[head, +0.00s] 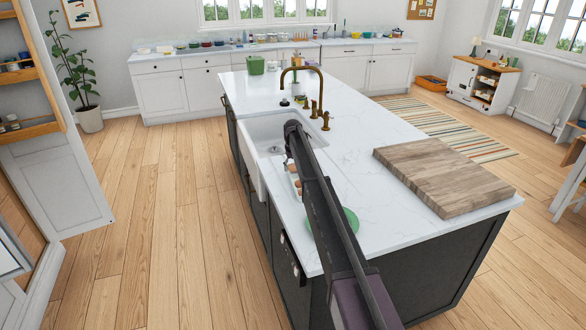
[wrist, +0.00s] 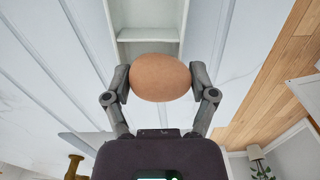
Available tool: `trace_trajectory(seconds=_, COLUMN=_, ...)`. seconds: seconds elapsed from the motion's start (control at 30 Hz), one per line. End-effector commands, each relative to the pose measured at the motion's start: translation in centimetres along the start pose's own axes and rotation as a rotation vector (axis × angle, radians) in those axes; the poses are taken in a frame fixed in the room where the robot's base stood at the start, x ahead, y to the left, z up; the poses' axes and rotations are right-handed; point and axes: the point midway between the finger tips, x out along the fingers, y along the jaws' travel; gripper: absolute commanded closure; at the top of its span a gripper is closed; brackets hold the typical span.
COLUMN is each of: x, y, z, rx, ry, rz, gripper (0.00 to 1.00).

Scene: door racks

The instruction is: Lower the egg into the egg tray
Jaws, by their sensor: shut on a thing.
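A brown egg (wrist: 160,77) is in the wrist view, held sideways between the two fingertips of my gripper (wrist: 160,80). The fingers touch it at its left and right ends. In the head view my arm crosses the island and hides most of what is at its end, so the held egg cannot be made out there. A small pale tray with brown eggs (head: 295,182) shows at the arm's left edge, on the counter by the sink. It is partly hidden, and its free places cannot be seen. No tray can be made out in the wrist view.
The white sink (head: 262,135) with a brass tap (head: 318,90) lies beyond the tray. A green round dish (head: 352,218) is partly hidden behind my arm. A wooden board (head: 442,175) lies on the right of the island. The counter between sink and board is clear.

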Motion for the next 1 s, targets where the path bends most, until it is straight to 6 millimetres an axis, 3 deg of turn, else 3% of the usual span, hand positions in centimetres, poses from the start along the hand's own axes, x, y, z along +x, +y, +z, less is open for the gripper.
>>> trace_trajectory(seconds=0.37, x=0.20, y=0.00, z=0.00, rx=0.000, ry=0.000, rz=0.000, gripper=0.42)
trace_trajectory(seconds=0.4, x=0.20, y=0.00, z=0.00, rx=0.000, ry=0.000, rz=0.000, gripper=0.23)
trace_trajectory(seconds=0.5, x=0.20, y=0.00, z=0.00, rx=0.000, ry=0.000, rz=0.000, gripper=0.00)
trace_trajectory(seconds=1.0, x=0.08, y=0.00, z=0.00, rx=0.000, ry=0.000, rz=0.000, gripper=0.00)
